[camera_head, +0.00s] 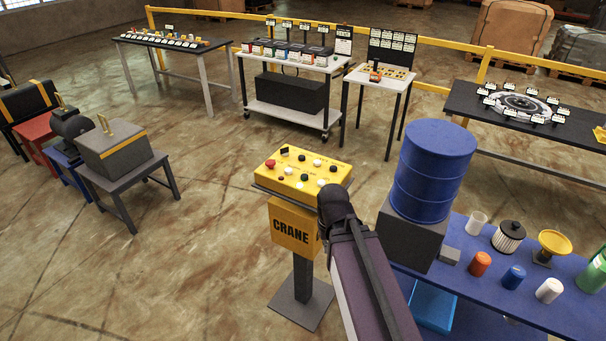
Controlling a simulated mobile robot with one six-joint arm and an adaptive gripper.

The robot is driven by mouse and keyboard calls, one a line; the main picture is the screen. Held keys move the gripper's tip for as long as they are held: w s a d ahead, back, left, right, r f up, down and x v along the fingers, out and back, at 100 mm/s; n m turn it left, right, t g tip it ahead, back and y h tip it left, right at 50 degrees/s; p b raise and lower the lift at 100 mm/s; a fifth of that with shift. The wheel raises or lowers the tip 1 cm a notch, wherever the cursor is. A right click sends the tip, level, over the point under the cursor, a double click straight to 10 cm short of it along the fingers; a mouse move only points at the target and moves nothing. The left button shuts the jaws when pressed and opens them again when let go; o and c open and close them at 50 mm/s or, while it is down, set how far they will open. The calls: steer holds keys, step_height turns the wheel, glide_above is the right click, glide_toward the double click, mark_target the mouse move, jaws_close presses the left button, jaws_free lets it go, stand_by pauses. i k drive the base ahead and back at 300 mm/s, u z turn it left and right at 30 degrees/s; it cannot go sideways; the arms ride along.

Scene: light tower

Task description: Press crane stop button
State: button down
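The yellow crane control box (262,181) sits on a dark pedestal with a yellow sign reading CRANE (293,228). A red button (270,163) is at the left end of its top. Several small white and black buttons fill the rest, and a black part (284,150) stands near the back left edge. Button labels are too small to read. My arm reaches up from the bottom, and its dark end joint overlaps the box's front right corner in the picture. Whether it touches cannot be told. My gripper's fingers do not show.
A blue drum (432,170) stands on a dark block right of the box. A blue table (559,305) with cups and filters is at right. Low stools with dark equipment are at left. Work tables and a yellow rail (427,45) are behind. Floor left of the pedestal is clear.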

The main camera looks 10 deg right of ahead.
mark_target(270, 163)
steer(key=k, duration=1.3)
steer(key=z, duration=0.4)
steer(key=i, duration=1.45)
steer(key=u, duration=0.65)
steer(key=i, duration=0.45)
steer(key=u, duration=0.2)
